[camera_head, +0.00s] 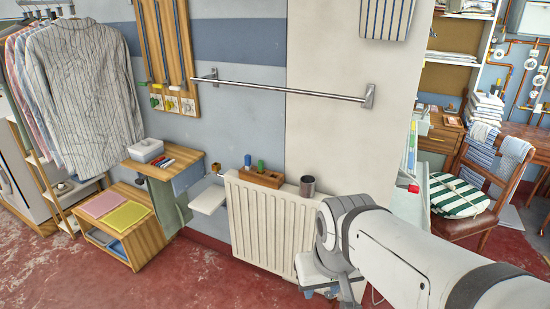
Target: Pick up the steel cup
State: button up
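The steel cup (308,186) is a dark grey metal cylinder. It stands upright on top of the white radiator (262,222), near the radiator's right end. My arm reaches in from the lower right. Its wrist is bent downward in front of the radiator's right side, to the right of the cup and lower in the picture. My gripper is at the low end of this wrist, mostly hidden by my own arm. Its fingers cannot be made out, and the cup stands apart from it.
A wooden block with coloured pegs (262,177) sits left of the cup on the radiator. A towel rail (290,91) crosses the wall above. A white shelf (208,199) and wooden stand are left. A chair (480,190) is right. Red floor (200,280) is clear at front.

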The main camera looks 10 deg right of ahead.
aim_at(307, 187)
jog(key=i, duration=1.5)
jog(key=z, duration=0.05)
